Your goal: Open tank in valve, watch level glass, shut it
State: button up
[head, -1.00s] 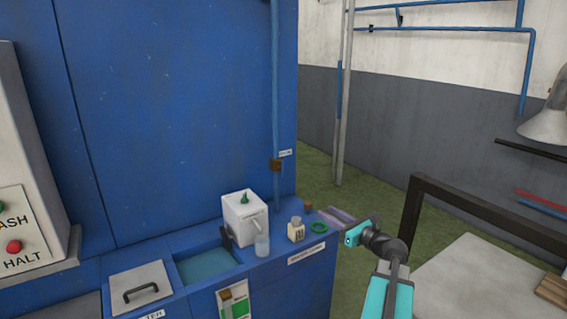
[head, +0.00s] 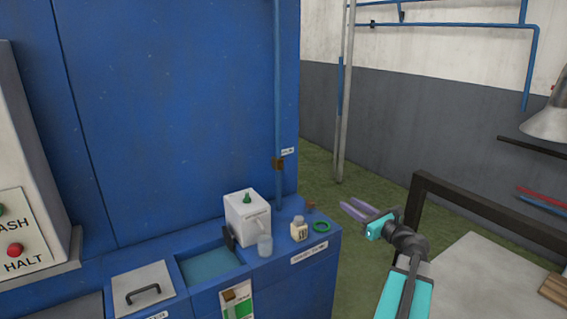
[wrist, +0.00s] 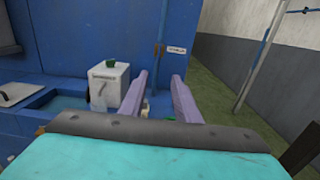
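A brown valve-like fitting (head: 278,163) sits on the blue vertical pipe (head: 277,90), beside a small white label too small to read; it also shows in the wrist view (wrist: 159,48). Whether the valve is open or shut is unclear. A white and green panel (head: 238,303) on the tank's front may be the level glass; its reading cannot be made out. The open blue tank (head: 209,265) holds bluish liquid. My gripper (head: 362,210) is open and empty, its purple fingers apart, right of the counter and the pipe. In the wrist view its fingers (wrist: 160,85) point toward the machine.
On the counter stand a white box (head: 247,217) with a green knob, a clear beaker (head: 265,246), a small bottle (head: 299,229) and a green ring (head: 321,226). A handled lid (head: 143,289) lies left. A black frame (head: 480,215) and pale table (head: 470,280) stand right.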

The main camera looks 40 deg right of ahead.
aim_at(285, 165)
jog(key=z, duration=0.05)
jog(key=i, duration=0.9)
jog(key=u, duration=0.05)
